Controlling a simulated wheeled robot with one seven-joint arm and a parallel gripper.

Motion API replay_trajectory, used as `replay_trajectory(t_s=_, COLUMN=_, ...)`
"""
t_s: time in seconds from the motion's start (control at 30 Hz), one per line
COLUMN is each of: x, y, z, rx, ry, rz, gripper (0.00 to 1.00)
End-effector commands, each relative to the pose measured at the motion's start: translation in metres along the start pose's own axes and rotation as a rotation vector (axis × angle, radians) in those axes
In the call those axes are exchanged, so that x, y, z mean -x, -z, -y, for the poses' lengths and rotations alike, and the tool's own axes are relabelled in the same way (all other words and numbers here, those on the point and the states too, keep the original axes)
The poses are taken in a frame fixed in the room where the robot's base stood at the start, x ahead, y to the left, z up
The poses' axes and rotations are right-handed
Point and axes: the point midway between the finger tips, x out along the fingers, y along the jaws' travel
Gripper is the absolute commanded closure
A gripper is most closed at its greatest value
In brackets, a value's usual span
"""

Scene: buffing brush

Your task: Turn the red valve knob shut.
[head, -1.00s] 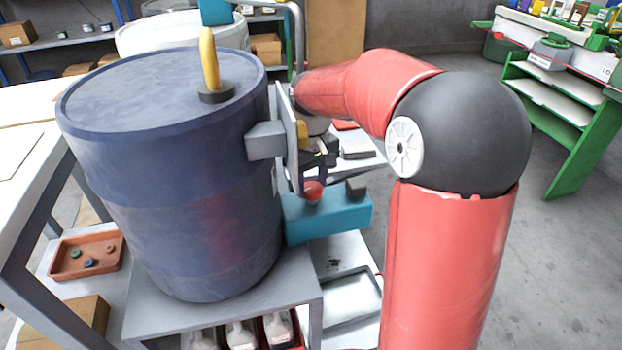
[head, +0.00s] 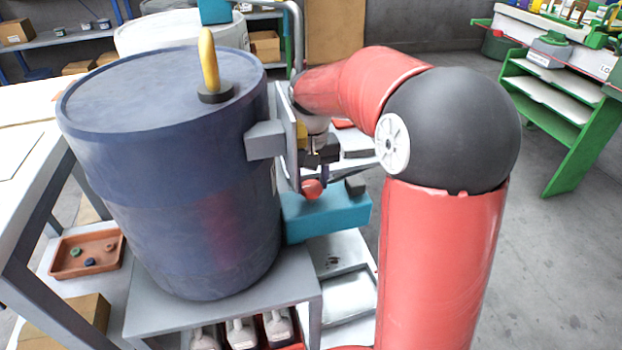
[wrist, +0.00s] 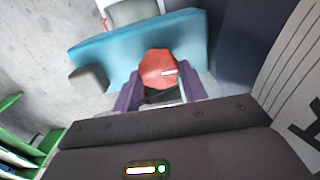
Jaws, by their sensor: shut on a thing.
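The red valve knob (head: 312,189) sits by a teal block (head: 335,218) at the right side of the large dark blue drum (head: 190,190). In the wrist view the knob (wrist: 157,66) is faceted, with a white mark pointing right. My gripper (wrist: 161,84) is shut on the knob, with one purple finger on each side of it. In the head view my gripper (head: 318,172) is small and partly hidden beside a grey plate. The valve behind the knob is hidden.
A grey plate and bracket (head: 266,140) stand out from the drum close to my gripper. A yellow handle (head: 209,60) rises from the drum lid. The drum stands on a grey cart (head: 215,305). Open floor lies to the right (head: 560,260).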

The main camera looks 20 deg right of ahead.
Motion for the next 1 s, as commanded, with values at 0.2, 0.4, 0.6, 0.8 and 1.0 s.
replay_trajectory(t_s=0.2, x=-0.0001, y=0.0004, z=0.0004, rx=-0.001, ry=0.002, rz=-0.001, gripper=0.51)
replay_trajectory(t_s=0.4, x=-0.0001, y=0.0002, z=0.0002, rx=0.0, ry=0.001, rz=0.0, gripper=0.36)
replay_trajectory(t_s=0.6, x=0.0, y=0.0, z=0.0001, rx=0.0, ry=0.0, rz=0.0, gripper=0.36)
replay_trajectory(t_s=0.8, x=-0.0002, y=0.0, z=-0.0002, rx=0.014, ry=0.0, rz=0.0, gripper=0.36)
replay_trajectory(t_s=1.0, x=-0.001, y=0.0001, z=-0.0003, rx=0.167, ry=0.0, rz=-0.001, gripper=0.36)
